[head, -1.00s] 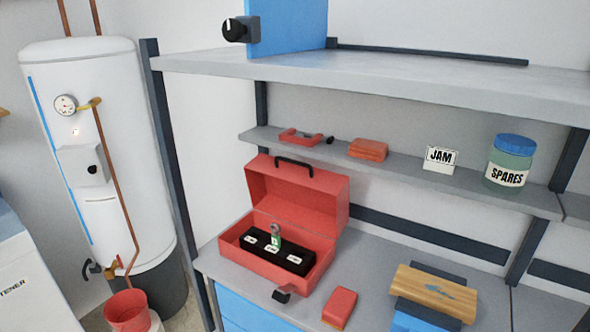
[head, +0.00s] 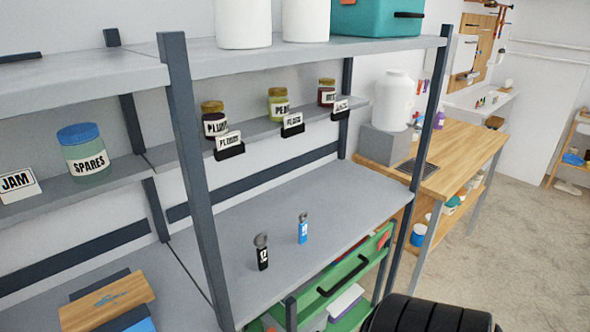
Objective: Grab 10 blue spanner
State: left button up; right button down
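A small blue spanner (head: 303,228) stands upright on the grey bench top in the middle of the head view. It has a grey head and a white mark too small to read surely. A black spanner (head: 262,252) with a white mark stands to its left and nearer. They are apart. Neither of my grippers is in view.
A shelf post (head: 195,180) rises left of the spanners, another (head: 425,125) to the right. Jars, including a plum jar (head: 214,120), stand on the shelf behind. A green handled case (head: 345,280) is below the bench. The bench top around the spanners is clear.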

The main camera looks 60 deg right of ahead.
aim_at(302, 218)
jog(key=z, duration=1.85)
jog(key=i+l+u, duration=0.2)
jog(key=l, duration=0.6)
jog(key=i+l+u, duration=0.2)
jog(key=l, duration=0.6)
jog(key=l+u, duration=0.2)
jog(key=l, duration=0.65)
